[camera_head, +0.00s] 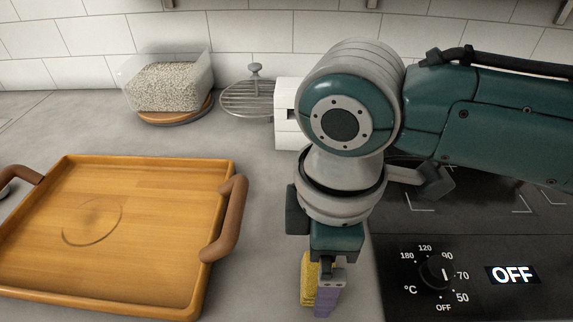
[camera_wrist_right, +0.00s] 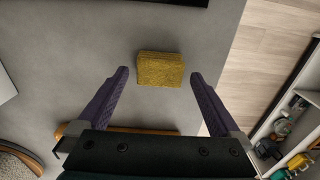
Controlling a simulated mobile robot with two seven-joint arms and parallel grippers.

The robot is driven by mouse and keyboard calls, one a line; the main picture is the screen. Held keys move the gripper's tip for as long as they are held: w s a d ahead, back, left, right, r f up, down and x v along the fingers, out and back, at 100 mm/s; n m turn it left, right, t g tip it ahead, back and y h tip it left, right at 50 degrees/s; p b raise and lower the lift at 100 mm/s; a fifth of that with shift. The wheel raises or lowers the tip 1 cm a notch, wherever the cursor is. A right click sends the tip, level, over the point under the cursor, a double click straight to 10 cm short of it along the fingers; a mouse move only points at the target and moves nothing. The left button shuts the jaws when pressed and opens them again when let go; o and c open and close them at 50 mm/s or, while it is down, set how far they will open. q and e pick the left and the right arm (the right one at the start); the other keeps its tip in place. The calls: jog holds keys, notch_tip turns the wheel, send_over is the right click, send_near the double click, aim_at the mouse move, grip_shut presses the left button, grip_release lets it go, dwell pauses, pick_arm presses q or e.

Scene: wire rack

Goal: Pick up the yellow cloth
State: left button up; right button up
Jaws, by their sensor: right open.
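The yellow cloth (camera_wrist_right: 160,69) is a small textured block-like bundle on the grey counter. In the right wrist view it lies beyond and between the two purple fingertips, apart from both. In the head view it shows as a yellow patch (camera_head: 308,278), partly hidden behind my right gripper (camera_head: 326,292). My right gripper is open, pointing down over the counter, and it also shows in the right wrist view (camera_wrist_right: 158,75). Nothing is held in it. My left gripper is not in view.
A wooden tray (camera_head: 215,168) with brown handles fills the left. A clear container of pale grains (camera_head: 170,88) and a wire rack (camera_head: 247,98) stand by the tiled wall. A black cooktop (camera_head: 400,250) with a knob lies right. An open drawer (camera_wrist_right: 290,110) shows below the counter edge.

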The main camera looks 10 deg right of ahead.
jog(key=shift+f, duration=0.65)
jog(key=c, duration=1.2)
